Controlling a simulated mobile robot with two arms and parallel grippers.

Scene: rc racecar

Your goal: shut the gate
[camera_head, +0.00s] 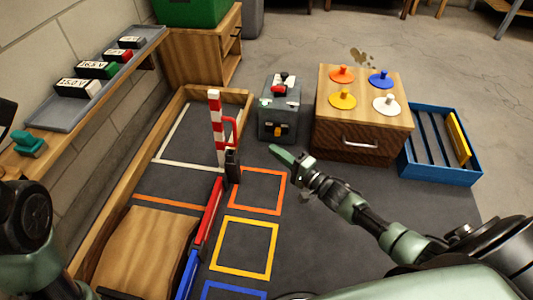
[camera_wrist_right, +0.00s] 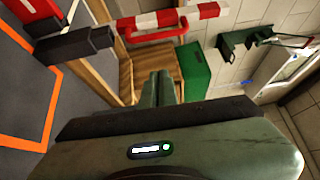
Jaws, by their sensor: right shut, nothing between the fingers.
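The gate is a red-and-white striped bar (camera_head: 216,125) that stands upright in the head view, with a red handle (camera_head: 233,130) on its right side. Its foot is by a dark post (camera_head: 232,166) at the far end of a low red-and-blue rail. In the right wrist view the striped bar (camera_wrist_right: 170,18) and handle (camera_wrist_right: 150,34) cross the top, beyond my fingers. My right gripper (camera_head: 283,154) is shut and empty, to the right of the bar and apart from it; its fingers also show in the wrist view (camera_wrist_right: 164,86). My left gripper is out of view.
A blue crate (camera_head: 425,165) is further right. The low rail (camera_head: 208,214) runs toward me, beside coloured floor squares and a wooden ramp (camera_head: 145,250).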

